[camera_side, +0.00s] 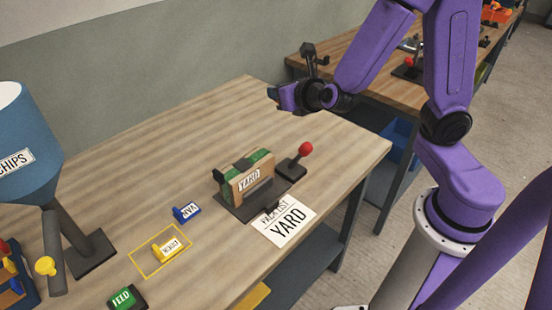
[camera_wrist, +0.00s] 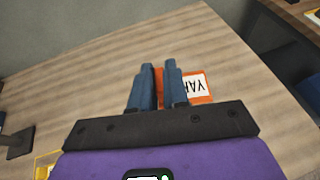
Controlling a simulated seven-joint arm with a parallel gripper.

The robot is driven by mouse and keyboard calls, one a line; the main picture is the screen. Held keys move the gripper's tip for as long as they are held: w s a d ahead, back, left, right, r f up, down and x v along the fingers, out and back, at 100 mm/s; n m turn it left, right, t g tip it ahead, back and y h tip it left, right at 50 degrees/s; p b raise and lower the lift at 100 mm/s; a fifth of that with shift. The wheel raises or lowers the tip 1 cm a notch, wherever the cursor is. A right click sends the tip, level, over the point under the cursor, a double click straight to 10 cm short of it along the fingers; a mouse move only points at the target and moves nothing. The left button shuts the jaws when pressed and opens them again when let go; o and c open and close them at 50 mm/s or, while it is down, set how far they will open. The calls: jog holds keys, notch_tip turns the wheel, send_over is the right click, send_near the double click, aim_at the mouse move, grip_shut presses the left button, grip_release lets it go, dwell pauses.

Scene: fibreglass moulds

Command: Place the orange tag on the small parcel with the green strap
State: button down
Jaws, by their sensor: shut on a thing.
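My gripper (camera_wrist: 158,72) is shut on the orange tag (camera_wrist: 204,98), which shows a white label reading "YAR" and sticks out to the right of the fingers in the wrist view. In the side view my gripper (camera_side: 276,94) is over the far end of the table, well beyond the parcel; the tag cannot be made out there. The small parcel (camera_side: 236,191) is brown with a green strap (camera_side: 262,155) and a white "YARD" label. It stands on a dark base plate (camera_side: 241,212) near the table's right edge.
A red-knobbed lever (camera_side: 305,148) stands beside the parcel. A "YARD" packing list (camera_side: 286,221) lies in front. Blue (camera_side: 187,212), yellow (camera_side: 171,246) and green (camera_side: 127,298) tags lie to the left. A blue chips bin (camera_side: 28,140) stands far left. The table's far part is clear.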

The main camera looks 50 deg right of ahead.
aim_at(253, 162)
jog(key=a+f+n+y, duration=0.2)
jog(key=a+f+y, duration=0.15)
jog(key=a, duration=0.65)
jog(key=shift+h, duration=0.25)
jog(key=shift+s+a+f, duration=0.1)
jog(key=shift+s+f, duration=0.05)
jog(key=shift+f, duration=1.9)
jog(key=shift+s+a+f, duration=0.1)
jog(key=shift+s+f, duration=0.05)
jog(key=shift+f, duration=1.85)
jog(key=shift+d+f, duration=0.1)
jog(key=shift+f, duration=0.05)
